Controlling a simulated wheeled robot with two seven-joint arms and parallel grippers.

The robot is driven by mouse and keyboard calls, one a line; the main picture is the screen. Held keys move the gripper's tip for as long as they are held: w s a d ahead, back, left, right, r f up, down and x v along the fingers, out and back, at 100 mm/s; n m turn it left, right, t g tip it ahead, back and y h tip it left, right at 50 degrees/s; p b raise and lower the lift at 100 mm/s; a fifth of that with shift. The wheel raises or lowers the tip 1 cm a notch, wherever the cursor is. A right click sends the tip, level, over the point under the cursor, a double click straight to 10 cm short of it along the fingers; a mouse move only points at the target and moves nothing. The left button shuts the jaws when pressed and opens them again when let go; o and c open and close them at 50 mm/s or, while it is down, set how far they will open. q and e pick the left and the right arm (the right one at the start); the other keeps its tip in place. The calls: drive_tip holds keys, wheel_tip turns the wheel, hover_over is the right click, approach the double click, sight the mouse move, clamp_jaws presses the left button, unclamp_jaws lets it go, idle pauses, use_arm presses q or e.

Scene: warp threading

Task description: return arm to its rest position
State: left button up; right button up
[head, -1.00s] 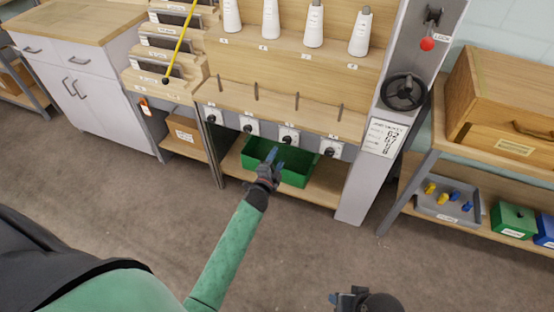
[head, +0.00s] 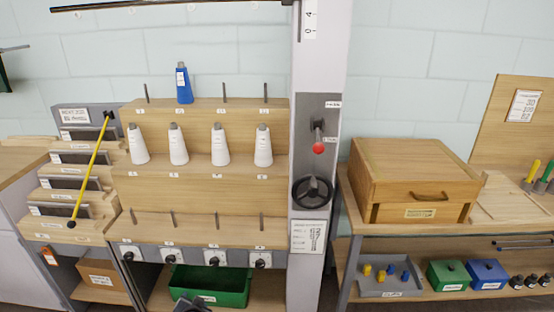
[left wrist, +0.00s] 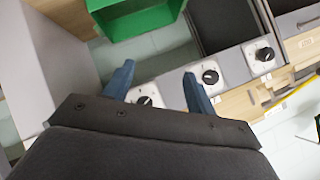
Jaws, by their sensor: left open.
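My left gripper (left wrist: 158,80) is open in the left wrist view, with its two blue fingers apart and nothing between them. In the head view only the tip of my left gripper (head: 190,303) shows at the bottom edge, in front of the green bin (head: 228,286). The green bin also shows at the top of the left wrist view (left wrist: 130,18), with black knobs (left wrist: 210,76) on a grey strip near the fingers. My right gripper is not in view.
A wooden rack holds white cones (head: 220,146) and a blue cone (head: 184,86). A grey post carries a red-balled lever (head: 318,148) and a black handwheel (head: 312,192). A wooden box (head: 416,180) stands on the right bench. A yellow rod (head: 90,170) leans at left.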

use_arm(q)
drive_tip(key=s+d+r+n+g+h+p, duration=0.1)
drive_tip(key=s+d+r+g+h, duration=0.2)
drive_tip(key=s, duration=0.6)
drive_tip(key=s+d+r+n+g, duration=0.1)
drive_tip(key=s+d+r+g, duration=0.15)
drive_tip(key=s+d, duration=0.45)
drive_tip(key=s+d+r+g+h+p, duration=0.1)
drive_tip(key=s+d+r+g+h, duration=0.2)
drive_tip(key=s, duration=0.7)
drive_tip(key=s+f+y+p, duration=0.1)
drive_tip(key=s, duration=0.9)
drive_tip(key=shift+s+d, duration=0.35)
drive_tip(key=shift+d, duration=0.1)
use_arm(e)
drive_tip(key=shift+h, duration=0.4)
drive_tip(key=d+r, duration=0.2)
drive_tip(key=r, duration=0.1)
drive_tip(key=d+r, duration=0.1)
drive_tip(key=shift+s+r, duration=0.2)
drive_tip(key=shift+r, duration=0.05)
use_arm(q)
drive_tip(key=shift+f, duration=0.15)
drive_tip(key=shift+w, duration=0.1)
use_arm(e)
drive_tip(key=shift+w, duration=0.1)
